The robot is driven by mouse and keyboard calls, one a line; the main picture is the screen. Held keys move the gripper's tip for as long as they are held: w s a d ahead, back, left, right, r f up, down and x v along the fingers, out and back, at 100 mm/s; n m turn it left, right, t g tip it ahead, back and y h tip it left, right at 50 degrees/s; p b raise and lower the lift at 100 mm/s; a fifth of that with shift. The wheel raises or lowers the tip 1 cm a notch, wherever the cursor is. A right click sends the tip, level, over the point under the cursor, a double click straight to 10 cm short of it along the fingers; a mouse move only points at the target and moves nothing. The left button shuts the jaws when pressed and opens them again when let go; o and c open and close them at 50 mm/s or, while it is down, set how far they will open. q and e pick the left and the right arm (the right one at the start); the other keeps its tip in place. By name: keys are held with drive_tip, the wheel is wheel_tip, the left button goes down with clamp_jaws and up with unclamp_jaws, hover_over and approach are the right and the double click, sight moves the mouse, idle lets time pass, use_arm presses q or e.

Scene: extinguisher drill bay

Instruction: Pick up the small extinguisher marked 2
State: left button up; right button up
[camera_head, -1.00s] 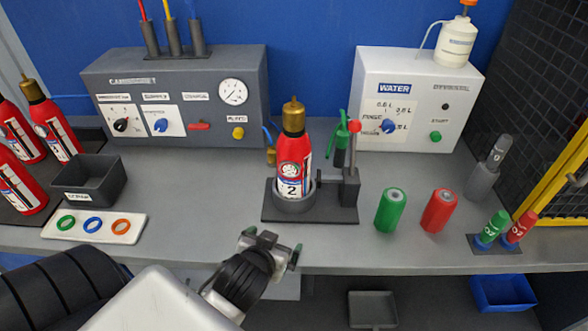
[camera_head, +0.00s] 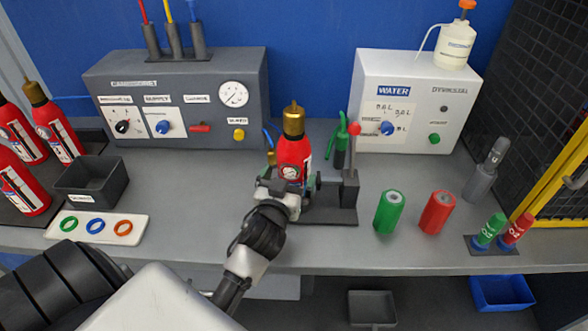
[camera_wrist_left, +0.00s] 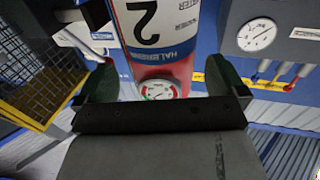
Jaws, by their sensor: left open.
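The small extinguisher marked 2 (camera_head: 293,150) stands upright in the holder (camera_head: 335,216) at the middle of the bench. It is red with a brass top, a gauge and a white label. My left gripper (camera_head: 288,185) is in front of it, open, and hides its lower part in the head view. In the left wrist view the extinguisher (camera_wrist_left: 158,45) appears upside down, with its "2" and gauge between the two open fingers (camera_wrist_left: 165,85). I cannot tell whether either finger touches it. My right gripper is not in view.
A post with a red knob (camera_head: 354,130) stands right beside the extinguisher. Green (camera_head: 389,212) and red (camera_head: 437,212) cylinders stand further right. A dark bin (camera_head: 92,183) and a tray of rings (camera_head: 97,227) are at left. Grey (camera_head: 175,100) and white (camera_head: 405,100) panels stand behind.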

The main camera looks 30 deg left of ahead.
use_arm(q)
drive_tip(key=x, duration=0.2)
drive_tip(key=f+p+x, duration=0.1)
drive_tip(key=x, duration=0.1)
drive_tip(key=shift+w+a, duration=0.15)
drive_tip(key=shift+w, duration=0.15)
drive_tip(key=shift+s+r, duration=0.1)
drive_tip(key=shift+c, duration=1)
drive_tip(key=c, duration=1.2)
drive_tip(key=shift+r, duration=0.15)
drive_tip(key=shift+c, duration=1)
drive_tip(key=shift+r, duration=0.1)
